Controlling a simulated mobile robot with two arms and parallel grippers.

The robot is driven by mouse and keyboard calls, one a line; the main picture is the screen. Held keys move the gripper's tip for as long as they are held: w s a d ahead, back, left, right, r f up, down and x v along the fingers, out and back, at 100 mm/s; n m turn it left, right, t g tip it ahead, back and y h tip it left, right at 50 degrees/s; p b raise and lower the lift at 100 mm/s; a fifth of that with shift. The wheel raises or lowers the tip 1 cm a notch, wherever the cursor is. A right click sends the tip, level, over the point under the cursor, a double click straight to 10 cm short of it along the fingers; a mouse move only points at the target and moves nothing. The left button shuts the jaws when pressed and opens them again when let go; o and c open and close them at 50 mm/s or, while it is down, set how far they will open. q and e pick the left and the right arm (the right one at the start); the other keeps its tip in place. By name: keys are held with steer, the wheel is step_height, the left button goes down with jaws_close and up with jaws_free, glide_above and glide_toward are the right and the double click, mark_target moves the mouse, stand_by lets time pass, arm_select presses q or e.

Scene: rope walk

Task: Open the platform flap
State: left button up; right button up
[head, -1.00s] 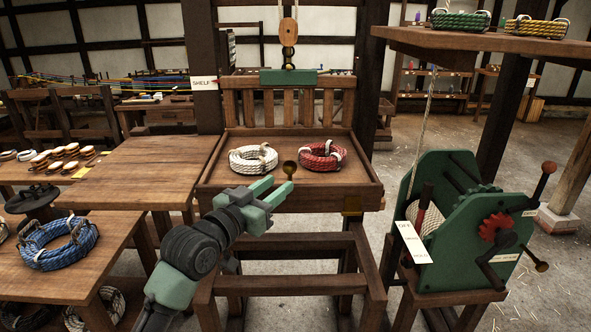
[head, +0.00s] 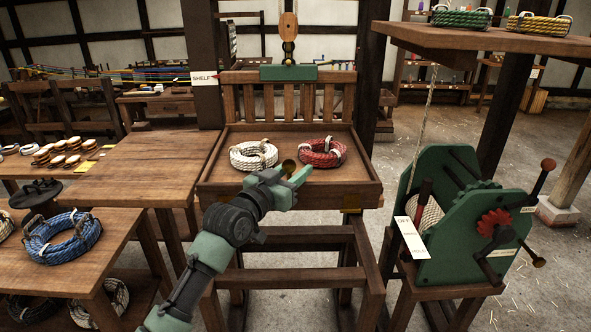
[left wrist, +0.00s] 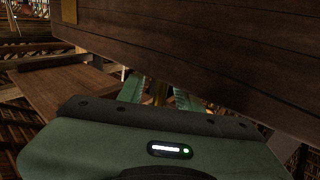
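The platform (head: 215,180) is a wooden tray on a timber frame, with a slatted back and a raised front board, the flap (head: 325,196). A brass knob (head: 290,166) stands at the front board's middle. The flap is upright. A white rope coil (head: 240,160) and a red rope coil (head: 318,158) lie on the platform. My left gripper (head: 287,181) is at the front board, by the knob. In the left wrist view, its two green fingers (left wrist: 160,95) stand apart on either side of the brass knob (left wrist: 160,88), with gaps visible. My right gripper is not in view.
A green winch (head: 455,225) with a crank stands to the right. A table (head: 140,165) adjoins the platform on the left, with a blue rope coil (head: 62,236) on a nearer table. A pulley block hook (head: 288,35) hangs above the platform's back.

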arm_select(q)
jaws_close()
